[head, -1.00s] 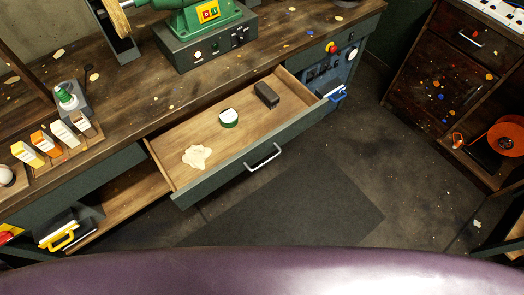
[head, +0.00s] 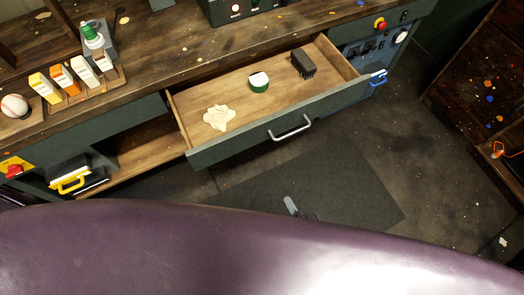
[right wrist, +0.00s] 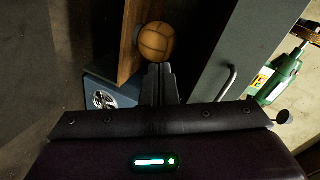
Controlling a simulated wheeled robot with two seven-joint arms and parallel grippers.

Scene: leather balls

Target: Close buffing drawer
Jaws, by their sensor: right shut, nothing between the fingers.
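The buffing drawer (head: 235,142) stands pulled out from under the workbench in the head view. Its green front has a silver handle (head: 290,129). Inside lie a pale cloth (head: 218,117), a green and white tin (head: 259,82) and a dark brush (head: 303,65). My right gripper (head: 297,207) shows only as a small grey tip in front of the drawer, apart from the handle. In the right wrist view its fingers (right wrist: 160,70) are shut and empty, with a handle (right wrist: 228,82) on a green panel to their right. My left gripper is out of view.
The workbench (head: 170,70) carries several coloured bars (head: 62,76), a green bottle (head: 92,36) and a baseball (head: 15,106). A brown leather ball (right wrist: 157,42) shows beyond my fingertips in the right wrist view.

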